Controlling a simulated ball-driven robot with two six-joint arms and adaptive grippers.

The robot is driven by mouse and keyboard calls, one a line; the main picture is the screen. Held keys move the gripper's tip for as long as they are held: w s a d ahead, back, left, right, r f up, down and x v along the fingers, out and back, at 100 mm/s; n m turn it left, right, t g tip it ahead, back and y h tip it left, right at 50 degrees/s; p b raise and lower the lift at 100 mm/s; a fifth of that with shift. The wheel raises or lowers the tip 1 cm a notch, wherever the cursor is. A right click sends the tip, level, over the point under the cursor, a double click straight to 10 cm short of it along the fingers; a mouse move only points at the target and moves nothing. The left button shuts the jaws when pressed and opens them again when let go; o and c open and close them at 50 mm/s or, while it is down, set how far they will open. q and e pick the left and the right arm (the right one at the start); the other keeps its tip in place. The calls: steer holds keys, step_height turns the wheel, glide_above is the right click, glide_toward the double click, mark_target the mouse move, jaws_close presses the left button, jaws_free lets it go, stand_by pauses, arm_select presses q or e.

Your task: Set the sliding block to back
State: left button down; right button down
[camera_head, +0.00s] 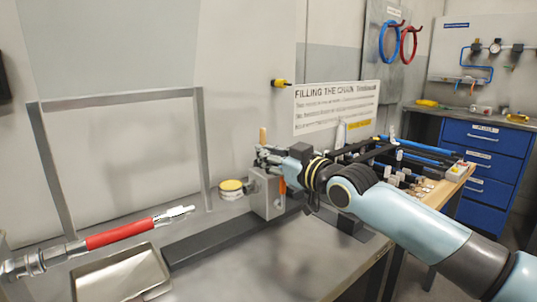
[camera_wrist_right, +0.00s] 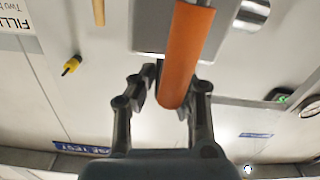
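The sliding block (camera_head: 267,196) is a grey box at the far right part of a dark rail (camera_head: 215,238) on the bench. An orange handle (camera_head: 282,186) is on its right side, and the handle fills the top middle of the right wrist view (camera_wrist_right: 187,55). My right gripper (camera_head: 265,155) is just above the block in the head view. In the wrist view its fingers (camera_wrist_right: 163,100) stand apart on either side of the handle's end, with a gap on the left side. Contact on the right side is unclear. My left gripper is not in view.
A red-sleeved metal tool (camera_head: 110,236) and a shallow metal tray (camera_head: 122,276) are at the left. A yellow-lidded round tin (camera_head: 231,187) is close behind the block. Racks with blue bars (camera_head: 410,155) stand right, behind my arm. The front bench area is clear.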

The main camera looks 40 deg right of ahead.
steer(key=c, duration=1.7)
jaws_free()
steer(key=shift+d+r, duration=0.1)
steer(key=shift+r, duration=0.05)
steer(key=shift+o, duration=1.2)
steer(key=shift+d, duration=0.15)
steer(key=shift+o, duration=0.4)
steer(key=shift+s+f, duration=0.25)
steer(key=shift+f, duration=0.1)
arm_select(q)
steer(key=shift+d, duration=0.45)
arm_select(e)
steer(key=s, duration=0.7)
steer(key=shift+d+r, duration=0.25)
